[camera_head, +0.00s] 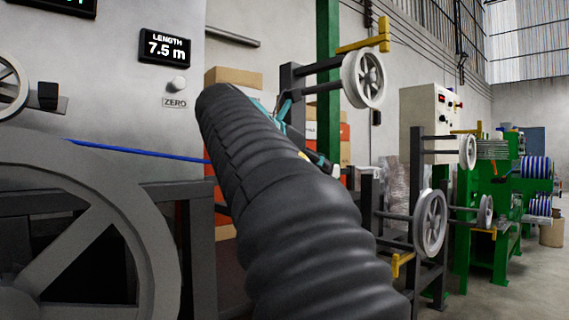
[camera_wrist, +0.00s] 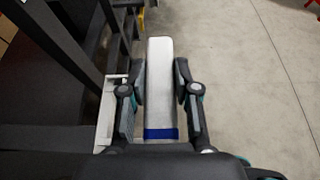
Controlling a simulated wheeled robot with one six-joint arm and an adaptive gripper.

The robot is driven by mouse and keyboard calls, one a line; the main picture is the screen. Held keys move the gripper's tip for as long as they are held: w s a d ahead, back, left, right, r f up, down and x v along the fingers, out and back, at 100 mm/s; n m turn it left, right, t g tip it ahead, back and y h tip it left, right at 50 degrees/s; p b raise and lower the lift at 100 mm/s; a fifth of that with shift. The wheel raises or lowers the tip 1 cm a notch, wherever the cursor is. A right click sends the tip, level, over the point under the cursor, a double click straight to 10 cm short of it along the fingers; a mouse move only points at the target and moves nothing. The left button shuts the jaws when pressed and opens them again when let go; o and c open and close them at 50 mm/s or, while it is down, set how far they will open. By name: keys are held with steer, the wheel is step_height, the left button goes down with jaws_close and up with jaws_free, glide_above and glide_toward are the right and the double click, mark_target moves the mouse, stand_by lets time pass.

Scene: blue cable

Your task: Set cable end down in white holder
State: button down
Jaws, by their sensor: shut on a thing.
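My gripper (camera_wrist: 160,82) is shut on a long white piece with a blue band near its lower end, which looks like the cable end (camera_wrist: 159,62). One finger presses on each side of it. The blue cable (camera_head: 137,151) runs from the left in the head view and passes behind my arm. A white frame-like part (camera_wrist: 105,112), possibly the white holder, shows just left of my left finger and is partly covered by it. I cannot tell whether it touches the finger. In the head view my arm hides most of my gripper.
White-rimmed reels (camera_head: 431,222) on dark posts stand to the right. Dark frame bars (camera_wrist: 75,60) lie left in the wrist view; bare floor (camera_wrist: 245,75) is right.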

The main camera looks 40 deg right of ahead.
steer(key=w+f, duration=0.1)
steer(key=f, duration=0.1)
steer(key=w+f+b, duration=0.1)
steer(key=w+f, duration=0.1)
steer(key=shift+w+a+f+b, duration=0.2)
steer(key=shift+w+b, duration=0.1)
stand_by(0.4)
steer(key=shift+r+p, duration=0.2)
steer(key=shift+p, duration=0.4)
steer(key=shift+f+b, duration=0.45)
steer(key=shift+f, duration=1.3)
stand_by(1.5)
steer(key=c, duration=0.8)
jaws_free()
steer(key=shift+o, duration=0.2)
steer(key=w+v, duration=0.1)
steer(key=v, duration=1.1)
steer(key=shift+s, duration=0.4)
steer(key=shift+a, duration=0.1)
